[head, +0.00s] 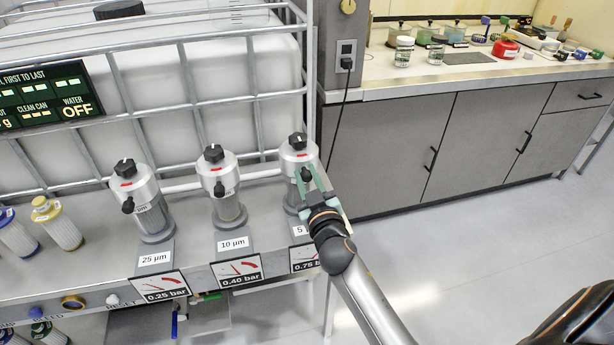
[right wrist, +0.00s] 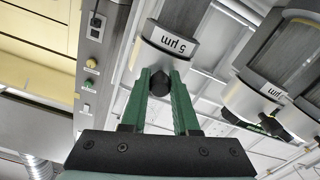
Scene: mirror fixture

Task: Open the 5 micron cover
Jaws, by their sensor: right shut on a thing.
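The 5 micron housing (head: 292,197) stands at the right end of the row of filter housings, with its silver cover (head: 298,158) in place on top. The cover has a black knob on top (head: 297,140), a red mark and a black side knob (head: 306,174). In the right wrist view the "5 µm" label (right wrist: 174,43) shows upside down. My right gripper (head: 310,184) has its green fingers on either side of the black side knob (right wrist: 160,84) and is shut on it. The fingers partly hide the housing in the head view. My left gripper is not in view.
The 10 micron housing (head: 228,208) and 25 micron housing (head: 154,218) stand to the left. A caged white tank (head: 150,80) is behind. Loose filter cartridges (head: 62,232) stand at far left. A grey cabinet (head: 400,150) is behind right. Floor at right is clear.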

